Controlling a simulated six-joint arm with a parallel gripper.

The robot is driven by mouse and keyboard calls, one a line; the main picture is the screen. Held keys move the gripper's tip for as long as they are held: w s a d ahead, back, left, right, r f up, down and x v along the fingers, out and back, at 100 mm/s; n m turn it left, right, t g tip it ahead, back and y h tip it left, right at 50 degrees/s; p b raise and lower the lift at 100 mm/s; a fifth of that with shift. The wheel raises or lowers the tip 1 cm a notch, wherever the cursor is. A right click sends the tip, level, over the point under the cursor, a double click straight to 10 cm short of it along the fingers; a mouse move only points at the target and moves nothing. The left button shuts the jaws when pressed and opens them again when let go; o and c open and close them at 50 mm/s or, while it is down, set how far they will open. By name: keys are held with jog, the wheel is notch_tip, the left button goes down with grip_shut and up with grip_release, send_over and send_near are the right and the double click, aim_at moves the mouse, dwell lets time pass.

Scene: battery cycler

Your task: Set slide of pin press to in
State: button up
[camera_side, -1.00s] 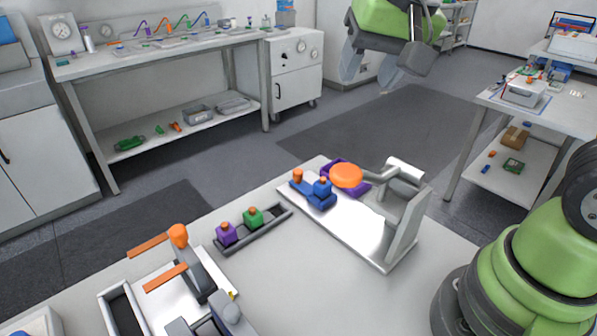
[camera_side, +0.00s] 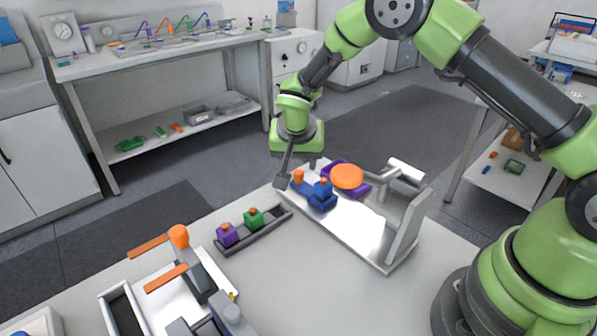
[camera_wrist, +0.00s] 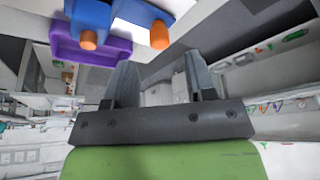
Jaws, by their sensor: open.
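The pin press has a bright base plate (camera_side: 365,235) and a grey upright frame (camera_side: 405,225). Its blue slide (camera_side: 320,203) lies on the plate's left part, with an orange knob (camera_side: 298,176) at its outer end. A blue block with an orange top (camera_side: 323,188) sits on the slide. My gripper (camera_side: 297,173) points down at the knob, fingers apart and seemingly on either side of it. In the wrist view the open fingers (camera_wrist: 160,70) are empty, and the knob (camera_wrist: 159,35) shows just beyond the gap between the tips. Contact cannot be told.
An orange disc (camera_side: 346,176) stands over a purple tray (camera_side: 362,187) behind the slide. A dark rack (camera_side: 263,231) with a purple and a green block is to the left. Another device with orange handles (camera_side: 165,278) is at front left. The table's front middle is clear.

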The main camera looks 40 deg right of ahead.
aim_at(299, 172)
jog(key=shift+x, duration=2.75)
grip_shut()
